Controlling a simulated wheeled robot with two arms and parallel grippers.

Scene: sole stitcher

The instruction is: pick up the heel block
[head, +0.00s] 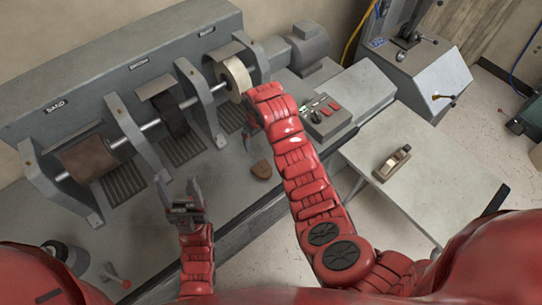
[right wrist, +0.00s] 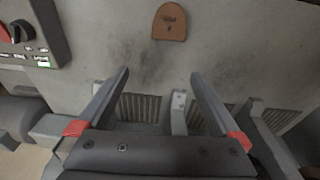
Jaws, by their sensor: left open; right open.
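The heel block (head: 261,170), a small brown D-shaped piece, lies flat on the grey bench of the machine, left of my right forearm in the head view. In the right wrist view the heel block (right wrist: 169,22) is at the top middle, with dark marks on its face. My right gripper (right wrist: 160,76) is open and empty, and the block lies beyond its fingertips, apart from them. In the head view my right gripper (head: 248,136) is partly hidden by its own arm. My left gripper (head: 178,188) is open and empty, left of the block.
A grey machine with a shaft bearing a brown drum (head: 88,157) and a pale wheel (head: 234,79) stands behind the bench. A control box (head: 325,118) is right of my right arm. A wooden plane (head: 392,163) lies on the side table (head: 440,185). Bench around the block is clear.

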